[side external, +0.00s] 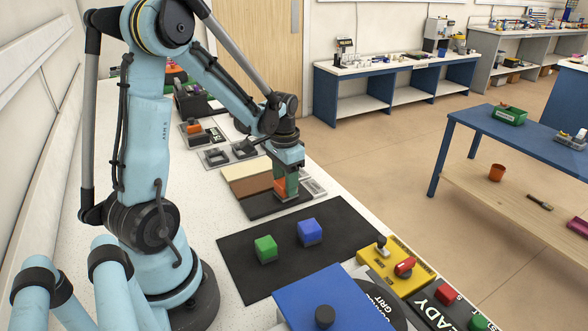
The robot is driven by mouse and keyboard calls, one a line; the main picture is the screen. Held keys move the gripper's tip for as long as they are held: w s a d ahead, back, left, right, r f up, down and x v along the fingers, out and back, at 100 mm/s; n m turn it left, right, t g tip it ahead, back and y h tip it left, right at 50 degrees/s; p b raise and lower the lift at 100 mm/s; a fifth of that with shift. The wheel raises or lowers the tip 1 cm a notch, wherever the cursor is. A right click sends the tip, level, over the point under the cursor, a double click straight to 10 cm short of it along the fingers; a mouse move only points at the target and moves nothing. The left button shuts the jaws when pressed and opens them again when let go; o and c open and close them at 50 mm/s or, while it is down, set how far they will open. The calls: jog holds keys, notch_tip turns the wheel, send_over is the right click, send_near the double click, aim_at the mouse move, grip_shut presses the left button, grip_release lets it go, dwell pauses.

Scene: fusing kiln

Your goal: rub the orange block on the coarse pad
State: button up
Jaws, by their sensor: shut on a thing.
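My gripper (287,186) is shut on the orange block (279,187), which is partly hidden by the gripper. The block is low over the dark strip at the near end of a row of pads; I cannot tell whether it touches. The row has a cream pad (238,170), a brown pad (246,187) and a dark pad (258,210). No label shows which one is coarse.
A green block (265,248) and a blue block (310,232) stand on a black mat (237,270) nearer the camera. A yellow switch panel (416,273) and a blue-lidded unit (335,298) are at the front. Grey fixtures (213,157) lie beyond the pads.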

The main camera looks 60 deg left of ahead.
jog(key=shift+w, duration=0.95)
jog(key=shift+s, duration=4.55)
jog(key=shift+w, duration=4.6)
jog(key=shift+s, duration=4.6)
jog(key=shift+w, duration=4.5)
